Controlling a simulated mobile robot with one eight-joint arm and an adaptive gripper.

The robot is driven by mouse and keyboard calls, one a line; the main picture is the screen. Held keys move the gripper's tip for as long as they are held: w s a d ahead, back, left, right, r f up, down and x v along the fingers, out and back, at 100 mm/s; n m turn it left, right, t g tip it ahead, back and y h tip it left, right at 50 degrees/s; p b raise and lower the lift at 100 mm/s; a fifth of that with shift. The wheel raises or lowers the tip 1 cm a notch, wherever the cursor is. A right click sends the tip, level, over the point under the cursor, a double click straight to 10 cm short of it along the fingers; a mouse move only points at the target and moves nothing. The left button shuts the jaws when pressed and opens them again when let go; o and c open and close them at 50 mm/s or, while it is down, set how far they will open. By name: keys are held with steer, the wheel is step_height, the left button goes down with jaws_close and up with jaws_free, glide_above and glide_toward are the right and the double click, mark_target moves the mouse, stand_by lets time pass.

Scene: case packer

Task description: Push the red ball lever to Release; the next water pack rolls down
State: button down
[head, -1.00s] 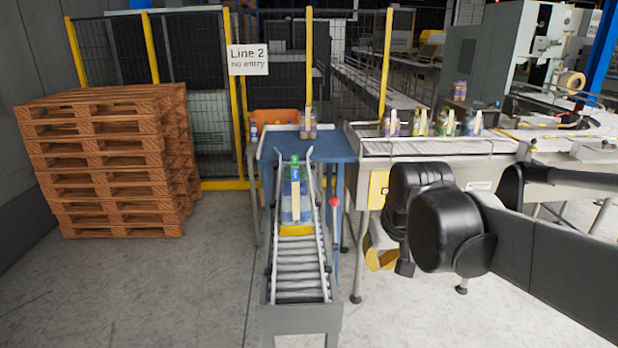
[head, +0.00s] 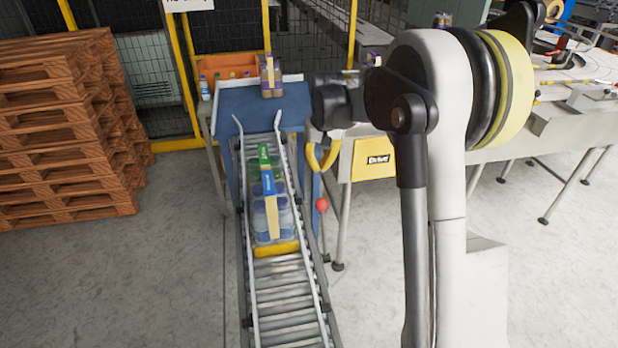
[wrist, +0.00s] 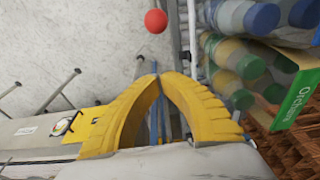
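The red ball lever (head: 322,204) stands beside the right rail of the roller chute; its red ball also shows at the top of the wrist view (wrist: 156,21). My gripper (head: 322,169) has yellow fingers whose tips come together, with nothing visible between them. In the head view it hangs above the ball in the picture, and in the wrist view the ball lies beyond the fingertips (wrist: 160,76), apart from them. A water pack (head: 273,218) rests on the chute behind a yellow stop (head: 275,249). A green-labelled pack (head: 264,158) sits behind it. Release markings are not readable.
The roller chute (head: 286,306) slopes toward me, its lower rollers empty. A blue table (head: 232,97) with a purple pack (head: 271,76) stands at its top. A yellow-panelled machine (head: 374,158) is right of the lever. Stacked pallets (head: 62,130) stand left. Floor between is clear.

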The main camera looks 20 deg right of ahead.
step_height(320, 180, down, 10)
steer(key=w, duration=0.2)
steer(key=s, duration=0.4)
steer(key=shift+a+r, duration=0.2)
steer(key=shift+r, duration=0.2)
steer(key=shift+s, duration=0.15)
